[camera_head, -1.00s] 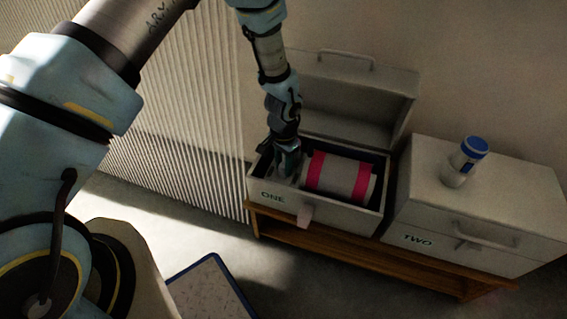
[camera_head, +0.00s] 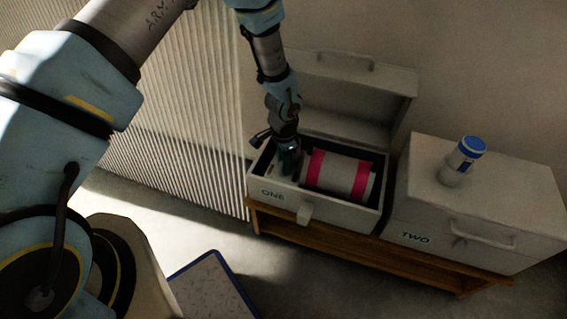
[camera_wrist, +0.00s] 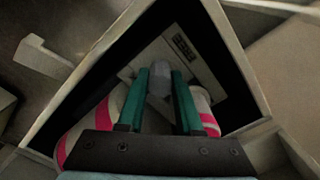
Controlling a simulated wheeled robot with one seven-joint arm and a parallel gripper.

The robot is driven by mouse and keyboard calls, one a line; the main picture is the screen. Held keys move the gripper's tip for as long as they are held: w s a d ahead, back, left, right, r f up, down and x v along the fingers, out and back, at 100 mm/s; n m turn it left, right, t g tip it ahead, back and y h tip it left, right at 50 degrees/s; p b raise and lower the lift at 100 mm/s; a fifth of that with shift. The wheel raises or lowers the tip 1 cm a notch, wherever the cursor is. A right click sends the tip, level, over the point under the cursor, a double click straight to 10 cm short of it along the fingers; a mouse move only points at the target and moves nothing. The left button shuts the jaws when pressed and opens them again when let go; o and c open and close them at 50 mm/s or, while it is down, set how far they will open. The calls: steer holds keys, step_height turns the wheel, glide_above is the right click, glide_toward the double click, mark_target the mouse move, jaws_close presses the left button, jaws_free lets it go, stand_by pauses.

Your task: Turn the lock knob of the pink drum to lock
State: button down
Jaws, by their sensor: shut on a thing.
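The pink drum (camera_head: 341,174), white with pink bands, lies on its side in the open box marked ONE (camera_head: 330,212). In the wrist view its striped body (camera_wrist: 84,128) shows behind my gripper. The grey lock knob (camera_wrist: 160,82) stands between the two green fingers of my gripper (camera_wrist: 165,82), which is shut on it. In the head view my gripper (camera_head: 289,163) reaches down into the box at the drum's left end, and the knob is hidden there. A pale plate with a small dark label (camera_wrist: 182,46) lies beyond the knob; I cannot read the label.
The box's raised lid (camera_head: 357,92) stands open behind. The box walls are close around my gripper.

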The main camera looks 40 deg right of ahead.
steer(key=c, duration=0.6)
jaws_free()
step_height(320, 180, up, 11)
steer(key=shift+f+p, duration=0.1)
steer(key=shift+p, duration=0.45)
